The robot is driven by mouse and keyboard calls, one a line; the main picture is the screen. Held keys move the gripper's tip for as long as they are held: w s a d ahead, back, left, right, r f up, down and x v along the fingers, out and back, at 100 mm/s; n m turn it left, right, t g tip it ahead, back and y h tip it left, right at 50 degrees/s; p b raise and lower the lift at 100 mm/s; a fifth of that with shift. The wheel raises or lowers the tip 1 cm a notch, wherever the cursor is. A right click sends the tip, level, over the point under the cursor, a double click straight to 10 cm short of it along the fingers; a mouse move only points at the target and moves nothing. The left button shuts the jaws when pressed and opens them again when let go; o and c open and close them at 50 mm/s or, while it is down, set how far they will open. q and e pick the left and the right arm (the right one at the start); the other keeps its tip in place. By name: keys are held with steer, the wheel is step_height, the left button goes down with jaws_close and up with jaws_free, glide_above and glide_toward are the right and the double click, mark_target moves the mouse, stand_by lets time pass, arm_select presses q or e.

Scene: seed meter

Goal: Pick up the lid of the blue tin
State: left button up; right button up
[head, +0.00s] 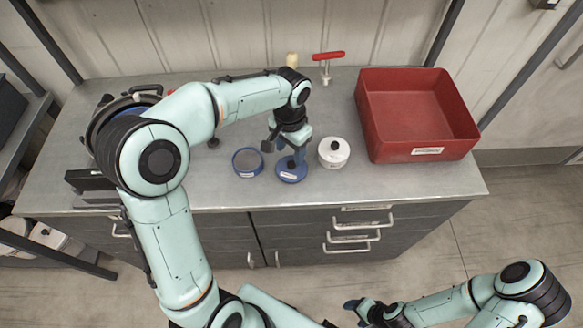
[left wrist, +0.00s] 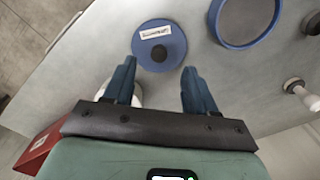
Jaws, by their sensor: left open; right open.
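The blue lid (head: 291,174), round with a white label and a dark knob, appears to lie flat on the bench. In the left wrist view the lid (left wrist: 175,42) is just beyond my fingertips. The blue tin (head: 248,163) stands open to its left, with a grey inside; part of it shows in the left wrist view (left wrist: 247,20). My left gripper (head: 286,154) is open above the lid, partly covering it in the head view. Its two blue fingers (left wrist: 160,88) are apart with nothing between them. My right gripper (head: 362,309) is open and empty, in front of the bench.
A white lidded tin (head: 334,155) with a black knob stands close right of the lid. A red bin (head: 415,143) is further right. A red-handled tool (head: 328,57) and a yellowish knob (head: 292,60) are at the back. The front strip of bench is clear.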

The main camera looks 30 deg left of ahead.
mark_target(292, 163)
arm_select(q)
steer(key=shift+w+d+f, duration=0.1)
steer(key=shift+w+f, duration=0.05)
steer(key=shift+f, duration=1.45)
steer(key=shift+w+f, duration=0.1)
steer(key=shift+f, duration=1.45)
jaws_close()
